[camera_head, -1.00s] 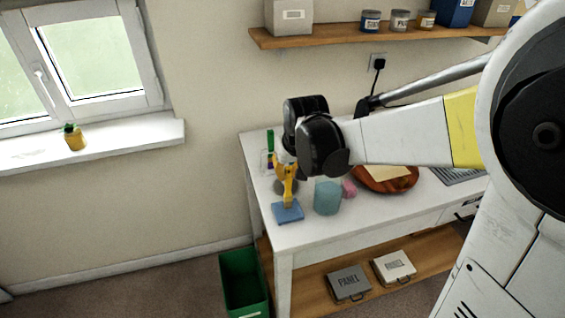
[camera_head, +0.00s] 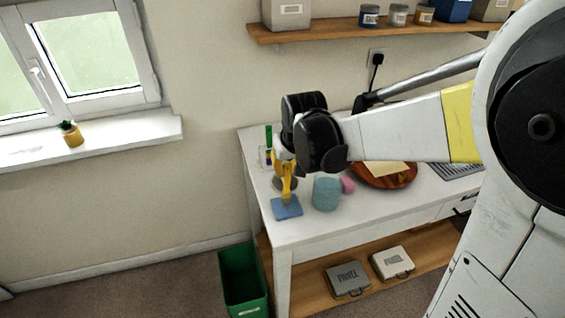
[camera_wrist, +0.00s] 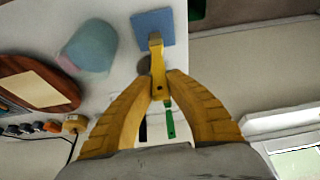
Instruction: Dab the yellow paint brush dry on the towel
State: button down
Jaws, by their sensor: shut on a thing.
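My gripper (camera_head: 286,172) has yellow fingers and is shut on the yellow paint brush (camera_head: 287,194). In the wrist view the brush (camera_wrist: 157,65) sticks out from between my fingertips (camera_wrist: 160,88). The blue towel (camera_head: 290,211) lies flat near the front left corner of the white table. It also shows in the wrist view (camera_wrist: 153,22), where the brush's far end overlaps the towel's edge. The brush points down at the towel in the head view. I cannot tell whether its tip touches the cloth.
A teal cylinder (camera_head: 326,194) stands right of the towel, with a pink object (camera_head: 348,185) beside it. A brown wooden board (camera_head: 402,180) bears a pale sheet. A green-handled item (camera_head: 268,136) stands behind my gripper. A green bin (camera_head: 242,278) is on the floor.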

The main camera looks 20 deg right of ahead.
jog(key=shift+f, duration=0.4)
dwell(1.0)
jog(key=shift+r, duration=0.1)
